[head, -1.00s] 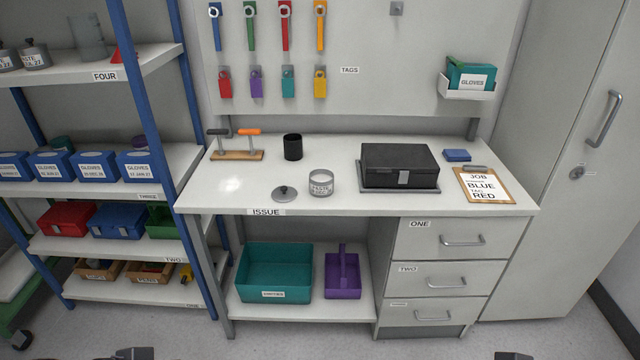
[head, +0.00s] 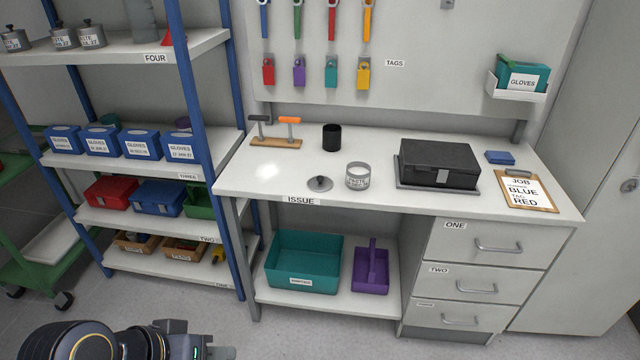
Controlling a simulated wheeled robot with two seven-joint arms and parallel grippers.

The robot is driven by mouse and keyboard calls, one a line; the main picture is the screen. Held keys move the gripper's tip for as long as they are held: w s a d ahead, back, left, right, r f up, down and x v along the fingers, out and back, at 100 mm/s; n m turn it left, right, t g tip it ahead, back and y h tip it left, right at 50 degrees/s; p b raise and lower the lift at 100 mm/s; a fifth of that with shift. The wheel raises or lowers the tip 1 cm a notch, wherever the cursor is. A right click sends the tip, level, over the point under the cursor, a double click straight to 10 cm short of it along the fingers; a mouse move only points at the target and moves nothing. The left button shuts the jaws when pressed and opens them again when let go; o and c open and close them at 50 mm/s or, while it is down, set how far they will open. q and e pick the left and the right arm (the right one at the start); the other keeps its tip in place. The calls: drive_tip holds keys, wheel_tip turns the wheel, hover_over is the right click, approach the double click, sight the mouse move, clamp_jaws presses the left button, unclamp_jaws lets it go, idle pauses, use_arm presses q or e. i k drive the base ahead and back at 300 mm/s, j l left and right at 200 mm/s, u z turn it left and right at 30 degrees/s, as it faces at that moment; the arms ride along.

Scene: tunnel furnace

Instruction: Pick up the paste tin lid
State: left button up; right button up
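The paste tin lid (head: 320,184), a small grey disc with a knob, lies flat on the white bench (head: 440,207) near its front edge. The open paste tin (head: 357,177), pale with a printed label, stands just right of the lid, apart from it. My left gripper (head: 222,352) shows only partly at the bottom edge, low in front of the bench and well away from the lid. Its fingers are too cut off to tell if they are open. My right gripper is out of view.
A black cup (head: 332,138), a two-handled wooden stand (head: 276,142), a black case (head: 438,164) and a clipboard (head: 526,190) are on the bench. A blue-post shelf (head: 206,150) stands at the left. The bench top left of the lid is clear.

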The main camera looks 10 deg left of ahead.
sight(320, 183)
drive_tip(key=i+j+z, duration=0.1)
drive_tip(key=z, duration=1)
drive_tip(key=j+z, duration=0.35)
drive_tip(key=j, duration=0.15)
drive_tip(key=j+z, duration=0.35)
drive_tip(key=j, duration=0.2)
drive_tip(key=j+z, duration=0.35)
drive_tip(key=j, duration=0.15)
drive_tip(key=k+j, duration=0.1)
drive_tip(key=j, duration=0.35)
drive_tip(key=k+j, duration=0.1)
drive_tip(key=j, duration=0.4)
drive_tip(key=k+j+z, duration=0.1)
drive_tip(key=j, duration=0.35)
